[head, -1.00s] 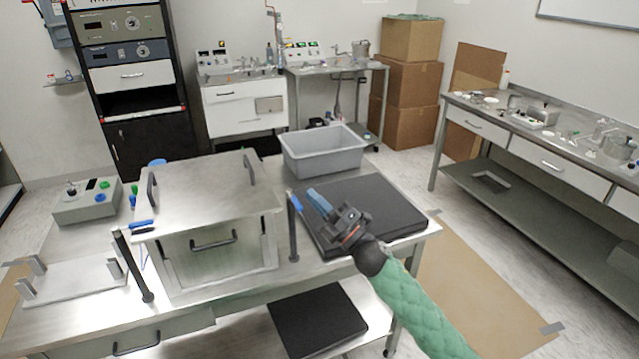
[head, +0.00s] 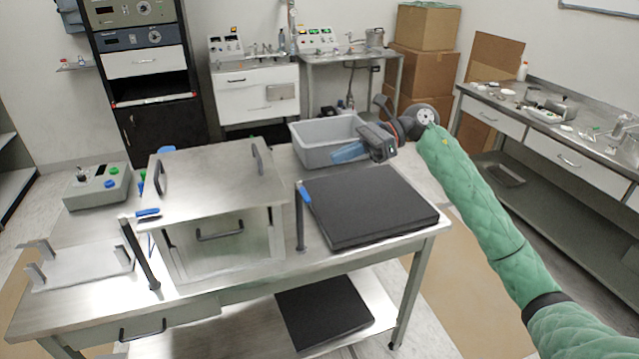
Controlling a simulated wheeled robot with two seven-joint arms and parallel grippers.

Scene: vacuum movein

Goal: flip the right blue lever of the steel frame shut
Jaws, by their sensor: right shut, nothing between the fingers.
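The steel frame (head: 215,178) is a box with black handles, standing on the steel table. The right blue lever (head: 304,192) is a short blue handle at the top of the black post (head: 299,228) by the frame's right front corner. It slants down to the right, beside the black pad. The left blue lever (head: 147,212) lies nearly level at the top of the left post (head: 140,256). My right gripper (head: 337,155), with blue fingers, is shut and empty in front of the grey bin, behind and right of the right lever and apart from it. My left gripper is out of view.
A black pad (head: 372,208) lies on the table right of the frame. The grey bin (head: 312,150) stands behind it. A control box with buttons (head: 97,187) and a steel plate with brackets (head: 82,268) are at the left. A side bench (head: 540,140) runs along the right.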

